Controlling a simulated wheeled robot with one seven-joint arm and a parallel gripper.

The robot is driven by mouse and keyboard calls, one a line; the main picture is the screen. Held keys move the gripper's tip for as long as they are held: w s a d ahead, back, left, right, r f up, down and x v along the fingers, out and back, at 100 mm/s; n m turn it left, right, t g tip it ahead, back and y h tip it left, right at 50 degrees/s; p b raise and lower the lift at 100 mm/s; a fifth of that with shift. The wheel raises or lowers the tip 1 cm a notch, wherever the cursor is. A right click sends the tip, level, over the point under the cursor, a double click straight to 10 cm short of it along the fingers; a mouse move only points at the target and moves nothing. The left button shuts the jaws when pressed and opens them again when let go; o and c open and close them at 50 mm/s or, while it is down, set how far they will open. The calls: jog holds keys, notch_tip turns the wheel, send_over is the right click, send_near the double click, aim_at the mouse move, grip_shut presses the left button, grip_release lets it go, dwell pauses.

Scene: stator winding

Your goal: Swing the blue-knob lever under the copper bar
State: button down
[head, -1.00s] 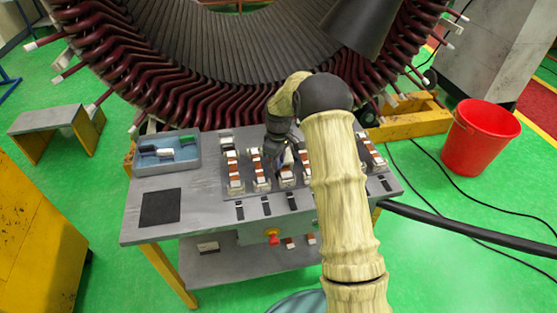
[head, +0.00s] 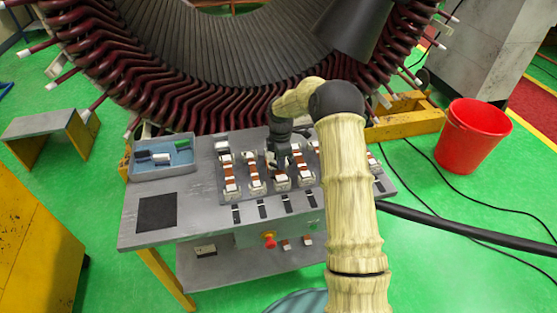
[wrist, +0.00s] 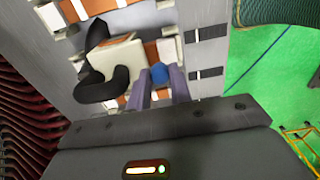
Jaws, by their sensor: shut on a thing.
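The blue knob (wrist: 158,74) of the lever shows in the wrist view between the two grey fingers of my gripper (wrist: 160,84), which is shut on it. A cream block (wrist: 116,62) with a black curved piece (wrist: 105,88) lies just left of the knob. An orange-brown copper bar (wrist: 151,51) shows behind the knob, partly hidden by the block. In the head view my gripper (head: 272,158) is down among the row of copper bars on the bench; the knob cannot be made out there. The lever's arm is mostly hidden by my fingers.
The grey bench (head: 140,228) carries several similar bar units side by side. A blue-grey tray (head: 162,170) with small parts stands at its left, near a black square pad (head: 157,212). The large stator (head: 215,62) rises behind. A red bucket (head: 473,135) stands right.

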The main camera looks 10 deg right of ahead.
jog(key=shift+w+d+n+p, duration=0.2)
jog(key=shift+w+n+p, duration=0.1)
jog(key=shift+n, duration=0.75)
jog(key=shift+w+d+n+p, duration=0.2)
jog(key=shift+w+n, duration=0.1)
jog(key=shift+n, duration=0.75)
jog(key=c, duration=1.3)
grip_release()
jog(key=shift+o, duration=0.2)
jog(key=shift+r, duration=0.15)
notch_tip(320, 180, up, 17)
jog(key=b, duration=0.3)
jog(key=shift+r, duration=0.1)
